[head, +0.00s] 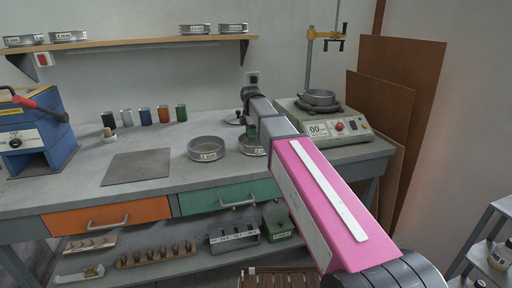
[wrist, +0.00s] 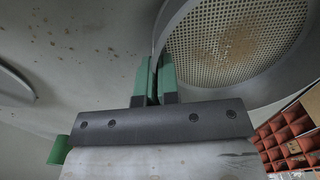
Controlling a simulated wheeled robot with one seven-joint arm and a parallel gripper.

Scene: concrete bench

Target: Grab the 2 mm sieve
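A round metal sieve (head: 250,148) stands on the bench, partly hidden behind my arm; its label is too small to read surely. In the wrist view a sieve with a perforated floor (wrist: 238,40) fills the upper right. My gripper (wrist: 155,78) has its green fingers close together, with the thin sieve wall between them. In the head view my gripper is mostly hidden by my arm. Another sieve (head: 206,149) with a white label stands to the left on the bench, apart from the first.
A grey mat (head: 137,167) lies left of the sieves, with a blue press (head: 35,130) beyond it. Several small jars (head: 145,116) stand at the back. A shaker (head: 335,125) with a pan is at right. More sieves (head: 194,29) sit on the wall shelf (head: 140,41).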

